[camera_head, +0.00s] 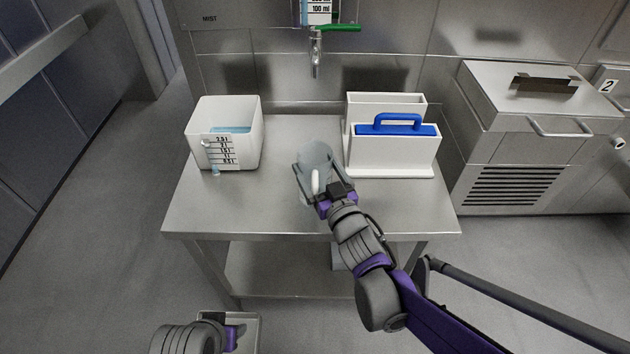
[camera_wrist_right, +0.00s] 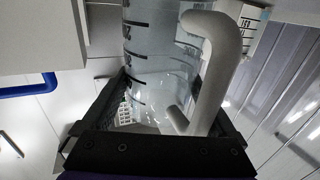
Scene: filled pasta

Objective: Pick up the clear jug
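The jug's lower part is partly hidden by the gripper. My left arm shows at the bottom edge of the head view; its gripper (camera_head: 240,330) is low and its opening is unclear.
A white measuring container (camera_head: 250,140) with bluish liquid stands at the table's left. A white holder with a blue-handled item (camera_head: 393,166) stands close to the jug's right. A tap (camera_head: 316,60) hangs above the back. The table's front left (camera_head: 220,205) is clear.

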